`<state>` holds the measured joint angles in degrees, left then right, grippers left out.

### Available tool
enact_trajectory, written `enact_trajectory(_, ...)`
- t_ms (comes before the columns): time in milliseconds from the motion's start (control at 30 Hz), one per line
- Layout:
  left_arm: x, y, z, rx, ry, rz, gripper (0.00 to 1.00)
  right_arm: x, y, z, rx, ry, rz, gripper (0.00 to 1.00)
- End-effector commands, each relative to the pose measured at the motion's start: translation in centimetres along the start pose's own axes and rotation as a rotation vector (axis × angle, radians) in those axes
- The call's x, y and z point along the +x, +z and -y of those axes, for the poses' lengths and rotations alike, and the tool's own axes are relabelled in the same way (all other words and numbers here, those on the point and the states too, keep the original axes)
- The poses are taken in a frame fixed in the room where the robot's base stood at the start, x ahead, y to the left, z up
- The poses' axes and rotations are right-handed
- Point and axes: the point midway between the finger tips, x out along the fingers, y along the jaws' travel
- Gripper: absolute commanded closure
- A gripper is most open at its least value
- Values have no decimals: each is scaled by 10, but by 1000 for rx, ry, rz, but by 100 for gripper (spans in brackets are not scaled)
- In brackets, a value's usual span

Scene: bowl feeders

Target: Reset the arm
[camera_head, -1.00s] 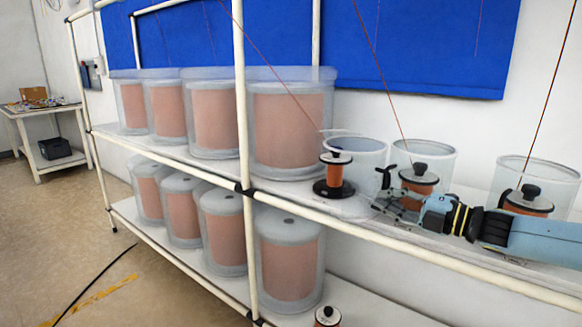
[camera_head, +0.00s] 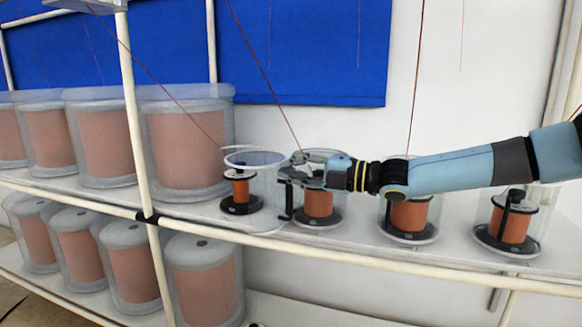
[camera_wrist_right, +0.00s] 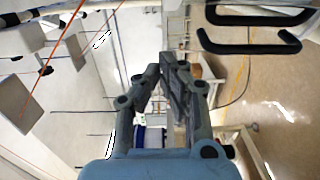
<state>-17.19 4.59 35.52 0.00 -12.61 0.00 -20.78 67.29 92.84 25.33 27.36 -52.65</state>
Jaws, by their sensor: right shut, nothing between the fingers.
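My right gripper (camera_head: 288,172) is shut and empty in the head view. Its fingers are at the upper left of a copper spool in a clear container (camera_head: 318,203) on the upper shelf. Whether they touch the container I cannot tell. The light-blue arm comes in from the right, nearly level, above the shelf. In the right wrist view the gripper's grey fingers (camera_wrist_right: 164,80) close towards each other with nothing between them. My left gripper is not in view.
The upper shelf (camera_head: 275,225) also bears another small spool (camera_head: 241,192) at left and spools (camera_head: 409,214) and (camera_head: 507,224) at right. Large copper-filled drums (camera_head: 187,150) stand further left, with more on the lower shelf. A white post (camera_head: 136,110) and thin wires (camera_head: 260,70) cross the space.

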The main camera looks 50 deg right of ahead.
Motion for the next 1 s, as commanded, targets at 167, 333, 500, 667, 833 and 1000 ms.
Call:
enact_trajectory(167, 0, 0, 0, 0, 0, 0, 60, 0, 0, -5, 0, -2, 0, 100)
enact_trajectory(333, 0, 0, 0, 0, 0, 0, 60, 0, 0, -5, 1, -1, 1, 100)
enact_trajectory(500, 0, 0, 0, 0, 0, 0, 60, -1, -15, 20, 82, -55, 33, 100)
enact_trajectory(667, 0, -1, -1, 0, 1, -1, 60, -10, -76, 102, 374, -251, 171, 100)
enact_trajectory(833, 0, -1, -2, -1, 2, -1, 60, -41, -163, 170, 747, -487, 434, 100)
enact_trajectory(1000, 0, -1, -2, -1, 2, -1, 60, -79, -219, 189, 1003, -622, 691, 100)
